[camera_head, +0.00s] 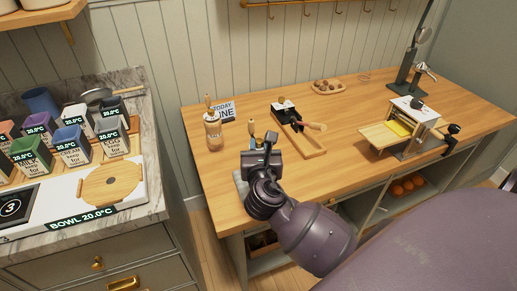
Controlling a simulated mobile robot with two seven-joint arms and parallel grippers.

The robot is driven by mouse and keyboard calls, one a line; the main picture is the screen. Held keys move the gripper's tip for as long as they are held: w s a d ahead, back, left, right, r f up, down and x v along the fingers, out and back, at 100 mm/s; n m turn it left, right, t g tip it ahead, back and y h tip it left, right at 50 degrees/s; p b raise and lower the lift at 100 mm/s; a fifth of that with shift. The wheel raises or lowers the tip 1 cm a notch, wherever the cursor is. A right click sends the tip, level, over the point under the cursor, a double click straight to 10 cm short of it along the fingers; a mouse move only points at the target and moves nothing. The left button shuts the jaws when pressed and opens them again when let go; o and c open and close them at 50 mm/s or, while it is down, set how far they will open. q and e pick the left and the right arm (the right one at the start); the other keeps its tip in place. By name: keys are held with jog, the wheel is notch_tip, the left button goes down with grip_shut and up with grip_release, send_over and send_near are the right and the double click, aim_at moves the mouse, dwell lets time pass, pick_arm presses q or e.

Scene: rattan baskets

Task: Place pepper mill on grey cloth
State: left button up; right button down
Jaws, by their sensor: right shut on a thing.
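My right gripper (261,145) is over the front left part of the wooden table, seen from behind. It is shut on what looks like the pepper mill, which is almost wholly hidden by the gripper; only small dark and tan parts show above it. The grey cloth (240,182) lies at the table's front left edge, mostly covered by my gripper and wrist. I cannot tell whether the held thing touches the cloth. My left gripper is out of view.
A wooden tray (308,144) with a tool lies behind and right of my gripper. A pasta-machine-like device (405,125) stands farther right. A counter with cartons (75,145) is left, across a gap.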

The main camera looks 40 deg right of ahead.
jog(key=shift+f, duration=0.1)
dwell(0.3)
jog(key=c, duration=1)
grip_release()
jog(key=shift+o, duration=0.2)
jog(key=shift+s+a, duration=0.15)
jog(key=shift+s, duration=0.1)
jog(key=v, duration=1.1)
jog(key=s+d+f+m+g+y, duration=0.1)
jog(key=s+f+m+y, duration=0.3)
jog(key=f+m, duration=0.7)
jog(key=s+d+f+m+g+y, duration=0.1)
jog(key=s+f+m+g+y, duration=0.2)
jog(key=f+m, duration=0.8)
jog(key=s+m+y, duration=0.2)
jog(key=s+m, duration=0.1)
jog(key=m, duration=0.3)
jog(key=shift+s+f+m, duration=0.35)
jog(key=shift+s+m, duration=0.05)
